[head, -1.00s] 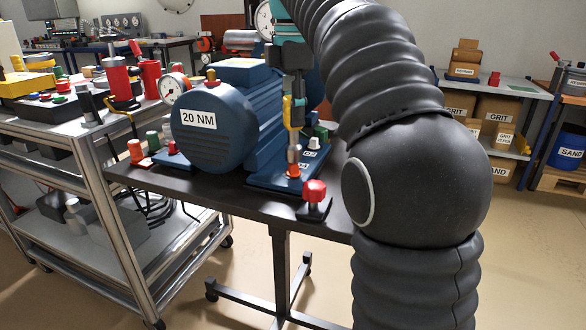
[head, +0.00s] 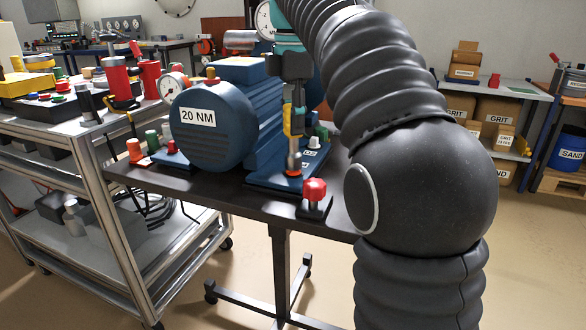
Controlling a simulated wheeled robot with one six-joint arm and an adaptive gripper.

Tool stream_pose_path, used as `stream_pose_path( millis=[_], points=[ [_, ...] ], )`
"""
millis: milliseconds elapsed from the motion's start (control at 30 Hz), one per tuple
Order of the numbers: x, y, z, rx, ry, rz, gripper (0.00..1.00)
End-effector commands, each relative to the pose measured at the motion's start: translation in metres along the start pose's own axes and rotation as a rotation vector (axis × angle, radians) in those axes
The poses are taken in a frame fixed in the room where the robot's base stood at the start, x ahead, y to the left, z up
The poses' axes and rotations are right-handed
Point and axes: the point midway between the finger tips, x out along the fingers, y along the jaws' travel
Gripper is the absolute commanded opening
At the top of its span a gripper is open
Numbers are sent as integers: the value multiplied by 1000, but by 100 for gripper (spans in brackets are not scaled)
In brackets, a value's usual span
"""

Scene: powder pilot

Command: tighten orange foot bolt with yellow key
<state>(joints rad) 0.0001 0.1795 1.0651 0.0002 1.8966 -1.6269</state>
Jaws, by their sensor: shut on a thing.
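My gripper (head: 298,112) is shut on the yellow key (head: 288,124) and holds it upright beside the blue motor (head: 215,125) labelled 20 NM. The key's grey shaft and socket (head: 294,156) point straight down. The orange foot bolt (head: 293,173) shows as an orange rim at the bottom of the socket, on the blue foot plate. The socket end is at the bolt and covers most of it. I cannot tell how fully it is seated.
A red-knobbed clamp (head: 315,192) stands at the front edge of the dark table (head: 245,205), close to the bolt. Orange and green pieces (head: 135,150) stand at the left. A metal cart (head: 110,190) is on the left. My arm hides the table's right side.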

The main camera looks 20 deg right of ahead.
Motion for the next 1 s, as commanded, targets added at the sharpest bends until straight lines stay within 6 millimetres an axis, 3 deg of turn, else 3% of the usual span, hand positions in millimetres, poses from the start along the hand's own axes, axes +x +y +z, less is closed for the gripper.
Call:
stream_pose_path(
  millis=[867, 900, 1000],
  points=[
    [10, 0, 0, 0, 0, 1, 0],
    [11, 0, 0, 0, 0, 1, 39],
    [10, 0, 0, 0, 0, 1, 64]
  ],
)
